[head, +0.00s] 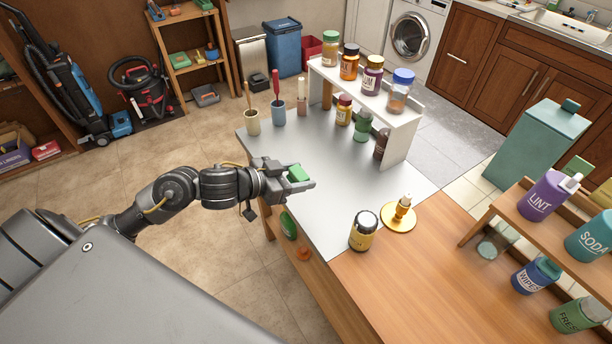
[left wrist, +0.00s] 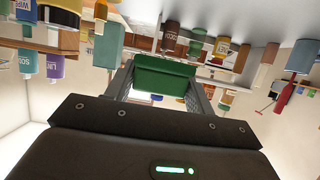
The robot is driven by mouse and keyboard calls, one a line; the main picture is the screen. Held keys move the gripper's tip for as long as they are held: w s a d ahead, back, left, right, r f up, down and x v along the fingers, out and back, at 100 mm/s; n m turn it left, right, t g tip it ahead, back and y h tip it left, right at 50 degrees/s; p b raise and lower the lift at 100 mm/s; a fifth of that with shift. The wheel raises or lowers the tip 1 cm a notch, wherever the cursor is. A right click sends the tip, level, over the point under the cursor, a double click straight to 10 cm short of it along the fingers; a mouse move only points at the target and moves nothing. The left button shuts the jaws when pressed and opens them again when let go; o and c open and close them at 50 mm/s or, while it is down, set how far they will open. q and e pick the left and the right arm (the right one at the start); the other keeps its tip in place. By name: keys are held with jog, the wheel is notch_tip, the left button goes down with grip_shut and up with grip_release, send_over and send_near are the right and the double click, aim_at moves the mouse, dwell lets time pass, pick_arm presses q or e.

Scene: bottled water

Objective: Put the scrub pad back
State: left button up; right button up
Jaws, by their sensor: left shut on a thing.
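My left gripper (head: 300,180) is shut on a green scrub pad (head: 298,173) and holds it over the near left part of the grey worktop (head: 330,200). In the left wrist view the pad (left wrist: 165,76) sits between the two fingers (left wrist: 164,88). I cannot tell the pad's height above the top from these views. Below the worktop, a shelf (head: 318,289) shows a green item (head: 288,225) and an orange one (head: 304,254). My right gripper is not in view.
A white rack (head: 399,146) with several jars stands at the back of the worktop. Cups with brushes (head: 278,116) stand at the back left. A dark-lidded jar (head: 363,232) and a gold dish (head: 400,222) stand at the right. The worktop's middle is clear.

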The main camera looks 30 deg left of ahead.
pick_arm(q)
jog(key=w+a+f, duration=0.1)
jog(key=w+f, duration=0.2)
jog(key=w, duration=0.1)
jog(key=w+a+f, duration=0.2)
jog(key=w+f, duration=0.1)
jog(key=w, duration=0.1)
jog(key=w+a+f, duration=0.1)
jog(key=w+f, duration=0.2)
jog(key=w, duration=0.1)
jog(key=shift+w+a+f, duration=0.15)
jog(key=shift+w+a, duration=0.2)
jog(key=shift+w+f, duration=0.15)
jog(key=shift+f, duration=0.05)
notch_tip(320, 180, down, 3)
jog(key=shift+w+p, duration=0.1)
jog(key=shift+p, duration=0.3)
jog(key=shift+f, duration=0.15)
jog(key=shift+f, duration=0.2)
jog(key=o, duration=0.9)
jog(key=shift+a, duration=0.1)
jog(key=shift+o, duration=0.2)
